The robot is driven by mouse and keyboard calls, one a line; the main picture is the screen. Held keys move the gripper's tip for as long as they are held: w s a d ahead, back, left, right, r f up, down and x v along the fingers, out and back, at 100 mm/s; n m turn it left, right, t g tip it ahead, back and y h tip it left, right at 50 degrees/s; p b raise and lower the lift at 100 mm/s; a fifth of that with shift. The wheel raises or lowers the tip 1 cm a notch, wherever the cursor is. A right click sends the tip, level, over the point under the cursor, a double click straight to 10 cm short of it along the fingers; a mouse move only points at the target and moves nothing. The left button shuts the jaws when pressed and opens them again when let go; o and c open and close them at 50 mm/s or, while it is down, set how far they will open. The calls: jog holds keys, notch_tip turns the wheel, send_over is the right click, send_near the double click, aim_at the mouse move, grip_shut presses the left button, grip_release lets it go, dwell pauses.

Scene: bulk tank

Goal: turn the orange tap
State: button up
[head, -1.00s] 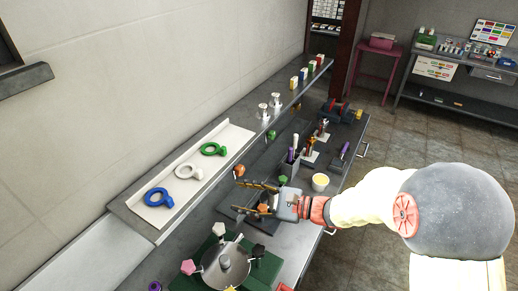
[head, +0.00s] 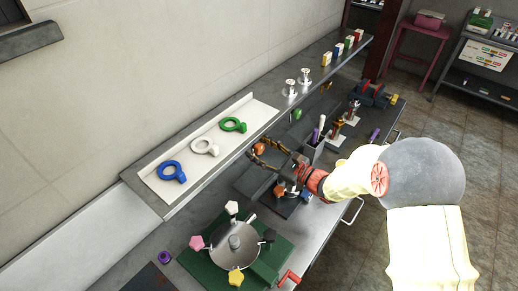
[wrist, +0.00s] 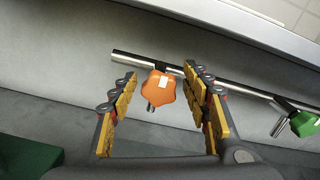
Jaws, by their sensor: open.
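The orange tap (wrist: 160,87) is a lobed knob on a metal pipe, with a pale mark near its top. A green tap (wrist: 304,123) is further right on the same pipe.
Above the taps a shelf (head: 150,178) holds blue, white and green rings on a white tray. A round metal lid (head: 234,243) with coloured knobs stands on a green base at the front. A grey holder (head: 314,148) with tools is behind my gripper.

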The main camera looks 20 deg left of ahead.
jog(key=shift+a, duration=0.1)
jog(key=shift+c, duration=1.2)
jog(key=c, duration=0.9)
jog(key=shift+f+n+b, duration=0.15)
jog(key=shift+n+b, duration=0.45)
jog(key=shift+b, duration=0.45)
jog(key=shift+c, duration=0.2)
jog(key=shift+n+b, duration=0.9)
jog(key=o, duration=1.2)
